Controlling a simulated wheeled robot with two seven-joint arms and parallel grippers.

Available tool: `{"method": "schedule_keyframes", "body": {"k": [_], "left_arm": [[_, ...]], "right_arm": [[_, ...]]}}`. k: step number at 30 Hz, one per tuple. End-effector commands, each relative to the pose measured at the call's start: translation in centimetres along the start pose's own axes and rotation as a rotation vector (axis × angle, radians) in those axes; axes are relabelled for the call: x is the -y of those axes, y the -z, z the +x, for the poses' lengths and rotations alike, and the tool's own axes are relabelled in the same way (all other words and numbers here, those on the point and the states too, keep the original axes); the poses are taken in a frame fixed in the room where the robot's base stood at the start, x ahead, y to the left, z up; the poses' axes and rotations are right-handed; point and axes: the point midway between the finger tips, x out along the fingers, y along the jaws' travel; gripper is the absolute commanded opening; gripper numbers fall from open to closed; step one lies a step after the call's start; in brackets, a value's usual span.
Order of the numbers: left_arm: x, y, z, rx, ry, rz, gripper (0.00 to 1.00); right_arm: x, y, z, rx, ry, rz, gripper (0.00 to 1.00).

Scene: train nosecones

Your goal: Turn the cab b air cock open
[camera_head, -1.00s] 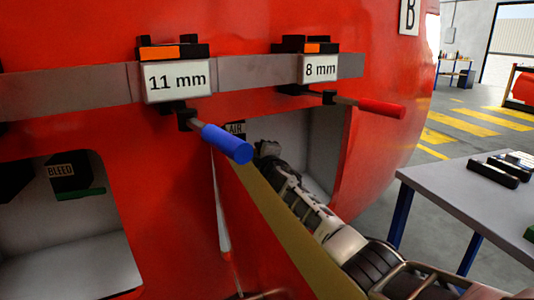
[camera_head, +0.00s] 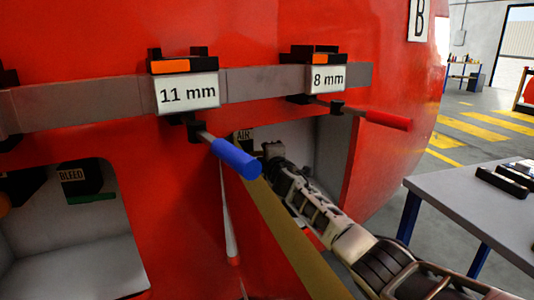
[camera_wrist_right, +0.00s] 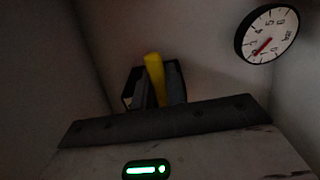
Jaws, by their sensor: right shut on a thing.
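The air cock's yellow handle (camera_wrist_right: 154,80) stands nearly upright in the right wrist view, between the dark fingers of my right gripper (camera_wrist_right: 156,88). The gripper is shut on it. The cock's body is mostly hidden behind the fingers. In the head view my right gripper (camera_head: 272,150) reaches into the white recess (camera_head: 330,150) beside the AIR label (camera_head: 244,135). The handle cannot be made out there. A round pressure gauge (camera_wrist_right: 267,34) with a red needle near the low end is at the upper right of the wrist view. My left gripper is not in view.
A blue-handled tool (camera_head: 237,158) under the 11 mm sign and a red-handled tool (camera_head: 388,120) under the 8 mm sign stick out above my right arm. A BLEED recess (camera_head: 75,260) is at left. A grey table (camera_head: 470,205) stands at right.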

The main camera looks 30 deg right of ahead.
Motion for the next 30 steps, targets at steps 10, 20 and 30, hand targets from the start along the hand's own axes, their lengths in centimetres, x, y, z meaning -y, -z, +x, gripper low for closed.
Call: {"method": "schedule_keyframes", "body": {"k": [10, 20, 30], "left_arm": [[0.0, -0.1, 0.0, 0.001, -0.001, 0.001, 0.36], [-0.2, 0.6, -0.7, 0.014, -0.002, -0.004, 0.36], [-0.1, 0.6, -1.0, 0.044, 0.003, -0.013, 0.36]], "right_arm": [[0.0, -0.1, 0.0, 0.001, -0.001, -0.003, 0.36], [-0.3, -0.1, -1.7, 0.001, -0.001, -0.003, 0.36], [-0.1, -0.1, -7.6, -0.001, 0.0, -0.004, 0.36]]}}
